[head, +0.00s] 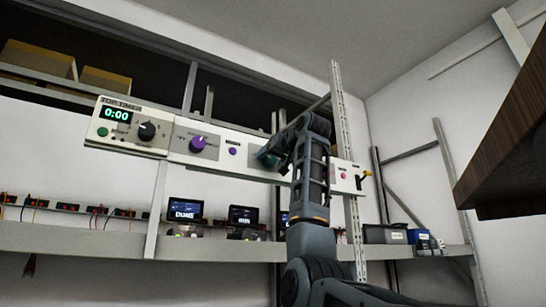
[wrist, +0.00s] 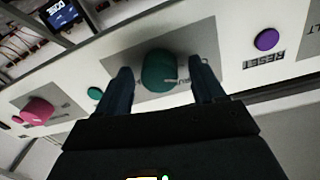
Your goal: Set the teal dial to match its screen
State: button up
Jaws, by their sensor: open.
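The teal dial (wrist: 159,70) sits on a grey plate of the white control panel. In the wrist view it lies between the two fingers of my gripper (wrist: 163,76), which are spread on either side of it. I cannot tell whether they touch it. In the head view my gripper (head: 272,154) is at the panel, and my arm hides much of the dial area. A small screen (wrist: 62,12) with light text shows at the wrist view's upper left, too blurred to read. A third screen (head: 284,218) in the head view is mostly hidden behind my arm.
The panel also has a purple dial (head: 199,143), a timer (head: 117,114) reading 0:00, a pink dial (wrist: 38,110), a teal button (wrist: 95,93), a purple reset button (wrist: 266,39) and a yellow lever (head: 364,177). A metal upright (head: 340,110) stands nearby. A brown board (head: 510,130) juts in at right.

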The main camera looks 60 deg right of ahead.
jog(key=c, duration=1.1)
jog(key=shift+o, duration=0.2)
jog(key=shift+m, duration=0.3)
jog(key=m, duration=0.5)
jog(key=shift+m, duration=1.5)
jog(key=o, duration=1.1)
jog(key=shift+c, duration=0.2)
